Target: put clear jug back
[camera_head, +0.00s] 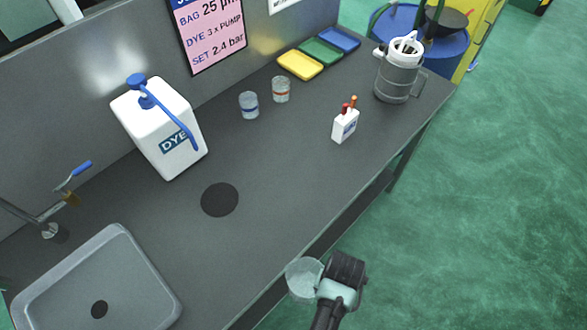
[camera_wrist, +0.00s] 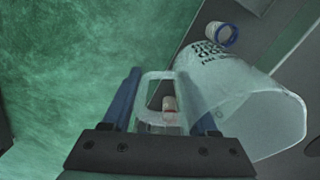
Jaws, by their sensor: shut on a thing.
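The clear jug (camera_head: 303,277) is held by my gripper (camera_head: 338,285) at the front edge of the bench, low in the head view. In the wrist view the clear jug (camera_wrist: 245,95) fills the right side, tilted in the picture, with dark markings on its wall. My gripper's blue fingers (camera_wrist: 163,100) stand either side of the jug's handle and are shut on it. The jug looks empty, though its inside is hard to make out. A round black spot (camera_head: 220,200) lies bare on the grey bench (camera_head: 265,165).
A white DYE container (camera_head: 160,125) with a blue pump stands at the back. A sink (camera_head: 95,280) is at left. The bench middle is clear.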

